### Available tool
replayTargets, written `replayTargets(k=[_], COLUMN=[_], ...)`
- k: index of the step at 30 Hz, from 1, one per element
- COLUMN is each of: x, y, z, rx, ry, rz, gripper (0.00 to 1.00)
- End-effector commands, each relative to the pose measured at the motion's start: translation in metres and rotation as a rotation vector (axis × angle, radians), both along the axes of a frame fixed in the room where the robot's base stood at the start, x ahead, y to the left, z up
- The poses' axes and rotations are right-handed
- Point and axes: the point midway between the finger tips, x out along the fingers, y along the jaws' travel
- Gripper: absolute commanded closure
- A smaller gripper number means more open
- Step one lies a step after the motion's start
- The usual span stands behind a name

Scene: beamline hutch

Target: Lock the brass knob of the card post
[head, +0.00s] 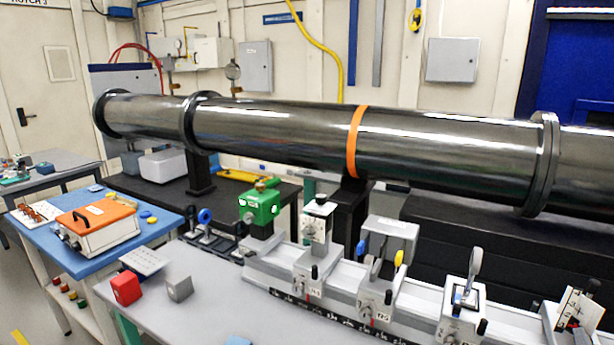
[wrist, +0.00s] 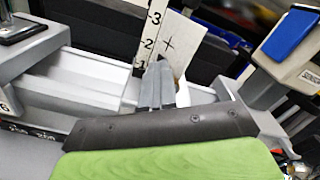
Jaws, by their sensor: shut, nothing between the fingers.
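The card post shows at the right end of the rail in the head view, with a tilted white card (head: 577,305). In the wrist view the card (wrist: 186,42) bears a black cross and stands beside a scale numbered 1 to 3. My gripper (wrist: 160,68) is shut and empty, its fingertips in front of the card's lower part. A small brownish patch (wrist: 179,74) shows just right of the fingertips; I cannot tell if it is the brass knob, or whether the fingers touch it. My gripper is not in the head view.
A grey rail (wrist: 90,78) runs behind my fingers. A blue-faced unit (wrist: 289,34) stands close on the right. In the head view, a lens mount (head: 462,300) and a green unit (head: 260,205) sit along the rail, below a long dark pipe (head: 270,130).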

Motion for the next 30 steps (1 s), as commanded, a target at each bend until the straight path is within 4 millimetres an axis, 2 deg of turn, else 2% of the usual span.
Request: replayTargets(k=[12, 21, 30], x=[-0.006, -0.004, -0.036], y=[-0.008, -0.004, 0.015], z=[0.002, 0.009, 0.006], rx=[-0.001, -0.001, -0.001], ry=[0.008, 0.007, 0.004], rz=[-0.012, -0.01, -0.009], gripper=[1.0, 1.0, 1.0])
